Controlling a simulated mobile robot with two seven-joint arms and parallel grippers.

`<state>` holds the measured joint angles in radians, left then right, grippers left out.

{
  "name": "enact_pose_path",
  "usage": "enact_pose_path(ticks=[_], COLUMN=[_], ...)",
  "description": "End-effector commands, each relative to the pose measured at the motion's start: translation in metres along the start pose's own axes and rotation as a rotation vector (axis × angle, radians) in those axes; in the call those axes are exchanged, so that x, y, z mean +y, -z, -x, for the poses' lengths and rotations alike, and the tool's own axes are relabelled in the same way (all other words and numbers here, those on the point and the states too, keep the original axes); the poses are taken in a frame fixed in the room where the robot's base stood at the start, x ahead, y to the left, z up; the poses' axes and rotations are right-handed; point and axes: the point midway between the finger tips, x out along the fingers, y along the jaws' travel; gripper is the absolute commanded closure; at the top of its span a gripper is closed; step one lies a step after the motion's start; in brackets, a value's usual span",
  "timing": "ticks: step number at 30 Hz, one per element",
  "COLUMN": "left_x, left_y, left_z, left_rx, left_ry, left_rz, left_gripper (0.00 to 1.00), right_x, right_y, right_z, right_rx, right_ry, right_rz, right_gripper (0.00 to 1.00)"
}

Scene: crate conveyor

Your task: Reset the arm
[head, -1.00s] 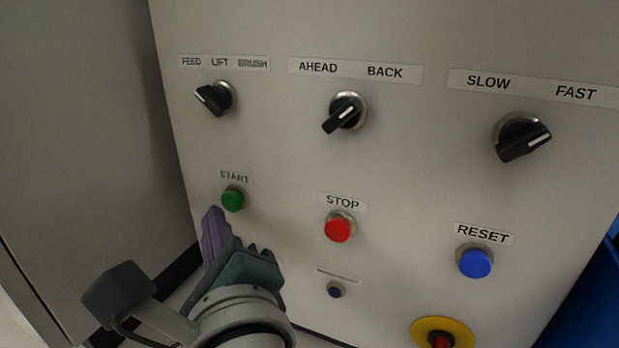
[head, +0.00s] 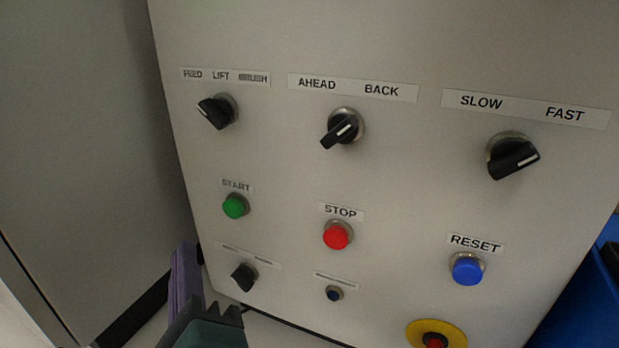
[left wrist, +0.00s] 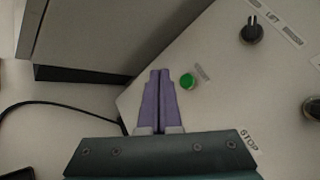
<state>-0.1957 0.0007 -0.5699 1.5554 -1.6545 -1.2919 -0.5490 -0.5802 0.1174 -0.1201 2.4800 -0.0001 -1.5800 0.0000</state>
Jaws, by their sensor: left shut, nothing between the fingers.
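My left gripper (head: 186,280) is at the lower left of the head view, left of the panel's lower knob. Its purple fingers are shut together with nothing between them, as the left wrist view (left wrist: 160,75) shows. The light grey control panel (head: 285,180) carries a green START button (head: 235,206), a red STOP button (head: 337,235) and a blue RESET button (head: 467,269). In the left wrist view the green button (left wrist: 188,81) is just right of the fingertips; I cannot tell the gap in depth. My right gripper is in neither view.
Three selector knobs line the top: FEED/LIFT/BRUSH (head: 216,112), AHEAD/BACK (head: 341,130) and SLOW/FAST (head: 513,157). A small black knob (head: 244,276), a small dark button (head: 334,293) and a yellow-ringed red button (head: 435,334) sit low. A grey cabinet (head: 80,120) stands left.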

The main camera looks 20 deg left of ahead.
Motion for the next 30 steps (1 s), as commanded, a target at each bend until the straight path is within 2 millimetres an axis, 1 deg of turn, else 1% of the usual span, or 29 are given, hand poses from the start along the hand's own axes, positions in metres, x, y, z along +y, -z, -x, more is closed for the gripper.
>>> enact_pose_path(ticks=[12,14,16,17,20,22,24,26,27,29,30], left_x=[0.000,0.001,0.006,0.010,0.033,0.050,0.061,0.064,0.063,0.056,0.050], left_y=[0.000,-0.002,-0.009,-0.015,-0.036,-0.052,-0.064,-0.071,-0.075,-0.080,-0.083], left_z=[0.000,-0.001,-0.002,-0.002,0.000,0.008,0.022,0.037,0.047,0.063,0.072], left_rx=[0.000,0.001,0.005,0.008,0.018,0.025,0.035,0.047,0.057,0.078,0.094], left_ry=[-0.001,-0.014,-0.066,-0.105,-0.305,-0.485,-0.669,-0.813,-0.898,-1.015,-1.084], left_rz=[0.001,0.012,0.058,0.095,0.279,0.456,0.643,0.792,0.881,1.001,1.073], left_gripper=[1.00,1.00,1.00,1.00,1.00,1.00,1.00,1.00,1.00,1.00,1.00], right_x=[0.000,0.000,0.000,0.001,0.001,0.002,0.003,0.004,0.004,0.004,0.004], right_y=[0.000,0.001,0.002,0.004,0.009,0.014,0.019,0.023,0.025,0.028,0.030], right_z=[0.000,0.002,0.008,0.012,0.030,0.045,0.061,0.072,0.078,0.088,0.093], right_rx=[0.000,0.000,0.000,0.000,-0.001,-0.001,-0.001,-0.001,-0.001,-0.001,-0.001], right_ry=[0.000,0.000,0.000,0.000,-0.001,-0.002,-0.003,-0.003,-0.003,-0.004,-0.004], right_rz=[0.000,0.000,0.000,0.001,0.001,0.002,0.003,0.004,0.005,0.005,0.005], right_gripper=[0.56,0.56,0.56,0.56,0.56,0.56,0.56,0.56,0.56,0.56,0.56])
